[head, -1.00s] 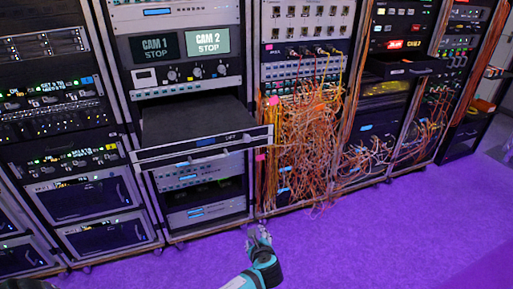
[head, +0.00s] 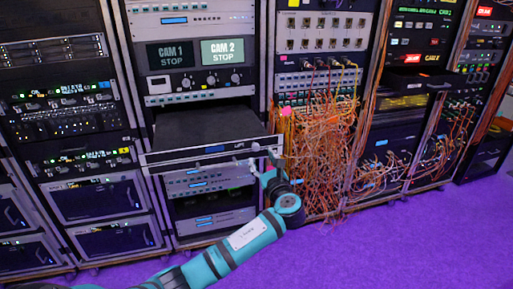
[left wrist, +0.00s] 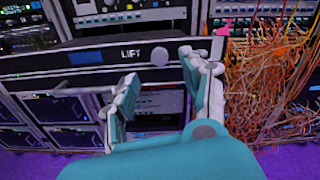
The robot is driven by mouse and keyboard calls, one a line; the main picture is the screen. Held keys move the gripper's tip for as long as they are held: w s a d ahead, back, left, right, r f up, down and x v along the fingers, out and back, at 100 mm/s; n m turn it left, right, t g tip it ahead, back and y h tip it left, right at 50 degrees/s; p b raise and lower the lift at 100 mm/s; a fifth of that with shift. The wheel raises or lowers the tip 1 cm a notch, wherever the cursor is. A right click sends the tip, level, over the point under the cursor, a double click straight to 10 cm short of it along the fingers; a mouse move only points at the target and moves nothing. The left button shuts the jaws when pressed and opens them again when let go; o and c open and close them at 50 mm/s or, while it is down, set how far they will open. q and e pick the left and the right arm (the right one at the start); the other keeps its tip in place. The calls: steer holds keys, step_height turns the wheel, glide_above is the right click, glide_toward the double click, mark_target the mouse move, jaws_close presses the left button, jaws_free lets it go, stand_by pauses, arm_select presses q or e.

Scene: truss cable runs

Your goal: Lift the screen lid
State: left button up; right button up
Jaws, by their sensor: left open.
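The screen lid (head: 205,123) is a flat dark panel lying level on a pulled-out drawer in the second rack. Its front bar (head: 195,155) has a blue label and the word LIFT; in the left wrist view the bar (left wrist: 105,60) runs across in front of my fingers, with a round grey knob (left wrist: 160,56). My left gripper (head: 263,157) is at the right end of the bar. In the left wrist view my left gripper (left wrist: 160,68) is open, its fingers spread around the knob's position with nothing held. Whether the fingers touch the bar is unclear. My right gripper is not in view.
Tangled orange cables (head: 318,150) hang just right of the bar. Two monitors (head: 222,51) marked CAM 1 and CAM 2 sit above the lid. More racks (head: 75,150) stand left. The purple floor (head: 370,245) in front is clear.

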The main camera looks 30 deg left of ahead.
mark_target(257, 149)
arm_select(q)
steer(key=x, duration=0.7)
steer(key=shift+w+a, duration=0.1)
steer(key=shift+w, duration=0.05)
jaws_close()
